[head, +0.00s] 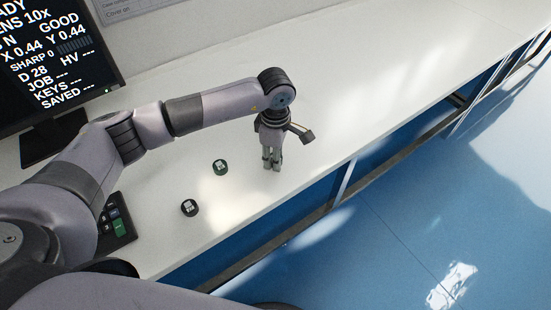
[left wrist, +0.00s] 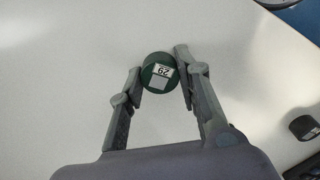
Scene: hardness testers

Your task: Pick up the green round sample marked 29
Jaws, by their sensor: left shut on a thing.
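The green round sample marked 29 (left wrist: 159,72) is between the fingertips of my left gripper (left wrist: 160,78) in the left wrist view. Its white label with the number faces the camera. The left gripper is shut on it, one finger on each side. In the head view my left gripper (head: 271,163) points down at the white bench, and the sample in it is hidden by the fingers. I cannot tell whether the sample touches the bench. My right gripper is in neither view.
Another green round sample (head: 220,167) and a black round sample (head: 189,208) stand on the white bench (head: 340,100) left of the gripper. A dark round piece (left wrist: 303,127) shows at the wrist view's right edge. A monitor (head: 55,65) stands behind; the bench's right side is clear.

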